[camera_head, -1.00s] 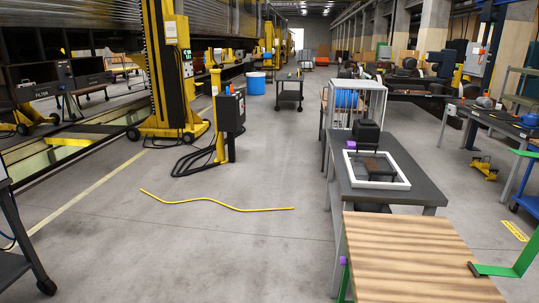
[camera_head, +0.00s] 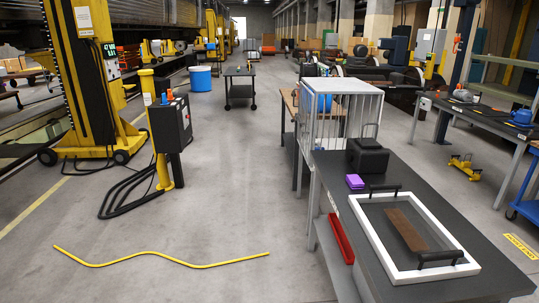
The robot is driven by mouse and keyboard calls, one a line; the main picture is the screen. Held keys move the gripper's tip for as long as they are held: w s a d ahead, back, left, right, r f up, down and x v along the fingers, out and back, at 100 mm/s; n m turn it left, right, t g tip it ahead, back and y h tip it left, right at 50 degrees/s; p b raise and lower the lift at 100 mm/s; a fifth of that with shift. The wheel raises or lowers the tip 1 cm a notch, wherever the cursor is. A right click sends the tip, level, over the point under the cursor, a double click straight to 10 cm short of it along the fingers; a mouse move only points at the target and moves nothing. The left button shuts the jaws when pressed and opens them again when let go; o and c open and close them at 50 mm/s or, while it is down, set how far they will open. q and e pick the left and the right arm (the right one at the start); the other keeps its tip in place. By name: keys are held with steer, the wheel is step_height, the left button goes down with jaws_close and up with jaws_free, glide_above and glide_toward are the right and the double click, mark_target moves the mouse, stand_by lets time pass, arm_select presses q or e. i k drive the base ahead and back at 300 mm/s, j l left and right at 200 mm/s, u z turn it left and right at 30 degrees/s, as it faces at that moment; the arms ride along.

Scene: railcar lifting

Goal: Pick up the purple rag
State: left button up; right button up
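The purple rag (camera_head: 355,182) looks like a small flat folded block. It lies on the dark-topped workbench (camera_head: 456,214), near its left edge, right beside a black case (camera_head: 368,155). Nothing covers the rag from this side. Neither of my grippers shows in the head view, so their states are hidden.
On the bench, a white-framed tray (camera_head: 365,213) with black handles holds a brown block (camera_head: 406,229). A red tray (camera_head: 341,239) sits lower on the bench's left. A white barred cage (camera_head: 345,110) stands behind. A yellow cable (camera_head: 150,254) lies on the floor; open floor lies left.

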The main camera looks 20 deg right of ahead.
mark_target(355, 181)
steer(key=i+z, duration=0.2)
steer(key=i, duration=0.25)
steer(key=i+j+z, duration=0.2)
steer(key=i, duration=0.2)
steer(key=i+j+z, duration=0.2)
steer(key=i, duration=0.25)
steer(key=i+j+z, duration=0.2)
steer(key=i, duration=0.2)
